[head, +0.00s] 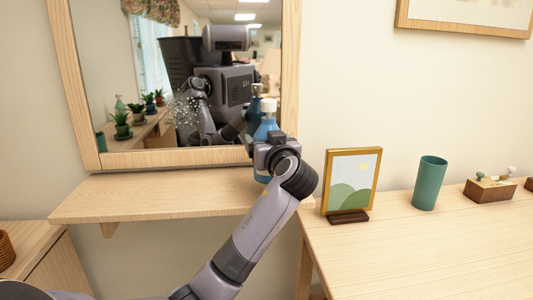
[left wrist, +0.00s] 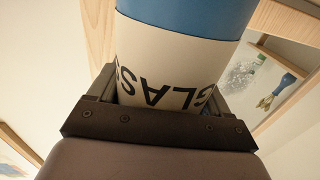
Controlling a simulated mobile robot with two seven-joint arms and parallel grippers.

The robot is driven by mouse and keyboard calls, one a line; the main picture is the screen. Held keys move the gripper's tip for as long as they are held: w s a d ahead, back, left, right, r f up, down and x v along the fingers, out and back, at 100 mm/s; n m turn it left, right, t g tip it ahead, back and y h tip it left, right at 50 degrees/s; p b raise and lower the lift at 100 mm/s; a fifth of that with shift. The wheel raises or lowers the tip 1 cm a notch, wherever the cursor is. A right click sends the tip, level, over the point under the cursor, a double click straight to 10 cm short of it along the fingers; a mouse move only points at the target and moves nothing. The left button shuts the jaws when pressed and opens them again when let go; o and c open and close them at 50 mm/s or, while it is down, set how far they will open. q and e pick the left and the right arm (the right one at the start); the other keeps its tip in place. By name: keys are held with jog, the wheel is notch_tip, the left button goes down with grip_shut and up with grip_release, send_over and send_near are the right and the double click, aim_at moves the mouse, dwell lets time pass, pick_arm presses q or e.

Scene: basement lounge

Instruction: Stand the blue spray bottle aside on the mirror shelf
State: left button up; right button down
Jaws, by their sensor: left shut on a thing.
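The blue spray bottle (head: 266,126) has a white top and is upright at the right end of the mirror shelf (head: 150,196). My left gripper (head: 272,142) is shut around its middle. In the left wrist view the bottle (left wrist: 185,14) shows blue above a white label with upside-down dark letters, between the two fingers (left wrist: 163,98). The arm hides part of the bottle. Its lower end shows just left of the wrist, and I cannot tell if it touches the shelf. My right gripper is not in view.
The shelf left of the bottle is bare. The framed mirror (head: 78,80) rises behind it and reflects me and several plants. On the table to the right stand a small framed picture (head: 351,182), a green cup (head: 429,183) and a wooden box (head: 489,190). A basket (head: 5,250) is at lower left.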

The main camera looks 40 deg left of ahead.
pick_arm(q)
jog(key=shift+f, duration=1.25)
jog(key=shift+f, duration=0.2)
jog(key=o, duration=1.5)
jog(key=shift+r, duration=0.15)
jog(key=shift+s+d, duration=0.15)
jog(key=shift+d, duration=0.15)
jog(key=b+v, duration=0.1)
jog(key=v, duration=1)
jog(key=shift+s+d, duration=0.15)
jog(key=shift+s, duration=0.05)
